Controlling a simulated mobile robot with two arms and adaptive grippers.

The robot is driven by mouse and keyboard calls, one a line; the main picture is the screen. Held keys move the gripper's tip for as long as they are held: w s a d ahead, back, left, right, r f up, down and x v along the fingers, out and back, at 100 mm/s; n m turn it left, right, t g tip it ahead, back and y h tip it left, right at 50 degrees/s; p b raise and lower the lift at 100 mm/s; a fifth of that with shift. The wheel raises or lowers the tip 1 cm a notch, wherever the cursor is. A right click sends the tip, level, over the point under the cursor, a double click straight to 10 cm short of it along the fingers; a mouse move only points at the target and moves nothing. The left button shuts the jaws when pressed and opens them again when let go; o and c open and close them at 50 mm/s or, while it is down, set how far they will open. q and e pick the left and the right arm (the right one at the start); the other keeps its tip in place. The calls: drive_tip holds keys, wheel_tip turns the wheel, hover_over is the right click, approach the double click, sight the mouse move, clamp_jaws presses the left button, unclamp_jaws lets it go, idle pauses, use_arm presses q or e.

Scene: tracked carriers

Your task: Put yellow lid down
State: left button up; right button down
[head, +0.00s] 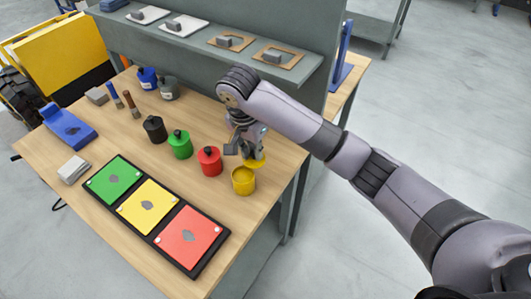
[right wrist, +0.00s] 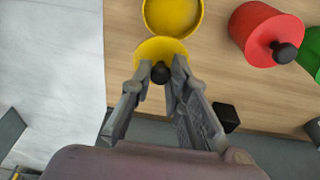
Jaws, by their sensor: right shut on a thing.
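The yellow lid (head: 258,163) is in my right gripper (head: 248,148), just behind and above the open yellow jar (head: 243,182) in the head view. In the right wrist view my right gripper (right wrist: 161,76) is shut on the lid's dark knob, and the yellow lid (right wrist: 160,48) lies beside the near rim of the open yellow jar (right wrist: 172,30). The lid is not on the jar's mouth. I cannot tell the exact height of the lid over the table. My left gripper is not in view.
Red (head: 209,161), green (head: 180,145) and black (head: 155,129) lidded jars stand left of the yellow jar. A black tray with green, yellow and red panels (head: 188,237) lies in front. A grey shelf (head: 205,42) stands behind. The table's right edge is close to the yellow jar.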

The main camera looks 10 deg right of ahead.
drive_tip(key=w+d, duration=0.2)
drive_tip(key=w+d+f+p, duration=0.1)
drive_tip(key=d, duration=0.1)
drive_tip(key=shift+w, duration=0.4)
wheel_tip(320, 180, down, 5)
drive_tip(key=shift+f+p, duration=0.1)
drive_tip(key=shift+p, duration=0.25)
drive_tip(key=shift+w+d+f, duration=0.15)
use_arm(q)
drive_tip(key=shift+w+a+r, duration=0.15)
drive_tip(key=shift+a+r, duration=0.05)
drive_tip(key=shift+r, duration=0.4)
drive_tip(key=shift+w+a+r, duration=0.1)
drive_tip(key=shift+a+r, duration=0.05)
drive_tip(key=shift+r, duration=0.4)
use_arm(e)
drive_tip(key=shift+f, duration=0.15)
drive_tip(key=c, duration=1.5)
unclamp_jaws()
drive_tip(key=shift+f, duration=0.1)
drive_tip(key=shift+c, duration=0.2)
